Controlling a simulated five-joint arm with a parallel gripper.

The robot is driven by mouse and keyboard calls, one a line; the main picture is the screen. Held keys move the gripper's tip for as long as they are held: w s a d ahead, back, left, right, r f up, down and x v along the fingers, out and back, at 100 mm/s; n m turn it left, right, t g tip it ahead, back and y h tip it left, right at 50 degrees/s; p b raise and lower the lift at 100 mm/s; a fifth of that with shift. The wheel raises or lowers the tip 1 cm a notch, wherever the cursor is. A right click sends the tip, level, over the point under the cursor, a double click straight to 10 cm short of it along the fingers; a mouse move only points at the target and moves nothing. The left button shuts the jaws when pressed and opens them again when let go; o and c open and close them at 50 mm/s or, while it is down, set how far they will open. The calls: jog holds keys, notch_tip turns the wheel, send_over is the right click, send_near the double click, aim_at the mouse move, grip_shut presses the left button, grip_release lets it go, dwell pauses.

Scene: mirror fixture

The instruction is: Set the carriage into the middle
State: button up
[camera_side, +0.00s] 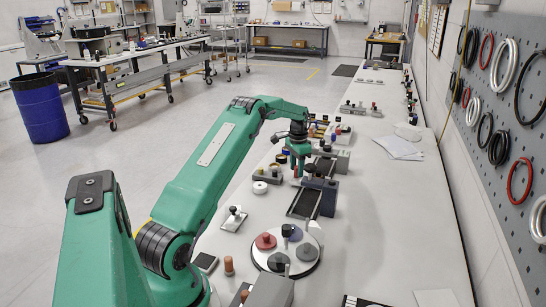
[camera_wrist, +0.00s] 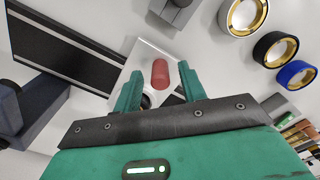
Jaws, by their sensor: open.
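The rail (camera_wrist: 62,40) and part of a block (camera_wrist: 30,112) also show at the left of the wrist view. My gripper (camera_wrist: 160,70) is open, its two green fingers on either side of a red rounded knob (camera_wrist: 160,74) over a pale, shiny plate (camera_wrist: 150,52). Whether the fingers touch the knob is unclear. I cannot tell for certain which piece is the carriage. In the side view my gripper (camera_side: 297,172) hangs beside the rail's far part.
A round white turntable (camera_side: 262,259) with coloured discs stands at the near end. A small stand with a black knob (camera_side: 234,219) is left of the rail. Ring-shaped parts (camera_wrist: 275,48) lie at the wrist view's upper right. Bench right of the rail is clear.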

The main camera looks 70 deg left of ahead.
notch_tip(320, 180, up, 7)
jog(key=shift+r, duration=0.1)
dwell(0.4)
jog(key=shift+r, duration=0.1)
jog(key=shift+w+d+r, duration=0.1)
jog(key=shift+d+r, duration=0.05)
jog(key=s+d+r+t+y, duration=0.1)
jog(key=s+d+r, duration=0.2)
jog(key=d+r, duration=0.7)
jog(key=s+d+r+t, duration=0.25)
jog(key=d+r, duration=0.45)
jog(key=d, duration=0.6)
jog(key=s+d+f+t, duration=0.1)
jog(key=s+d+f, duration=0.1)
jog(key=s+d, duration=0.6)
jog(key=s+d+f+t+h, duration=0.1)
jog(key=s+d, duration=0.7)
jog(key=s, duration=0.5)
jog(key=shift+s+f, duration=0.15)
jog(key=shift+f, duration=0.25)
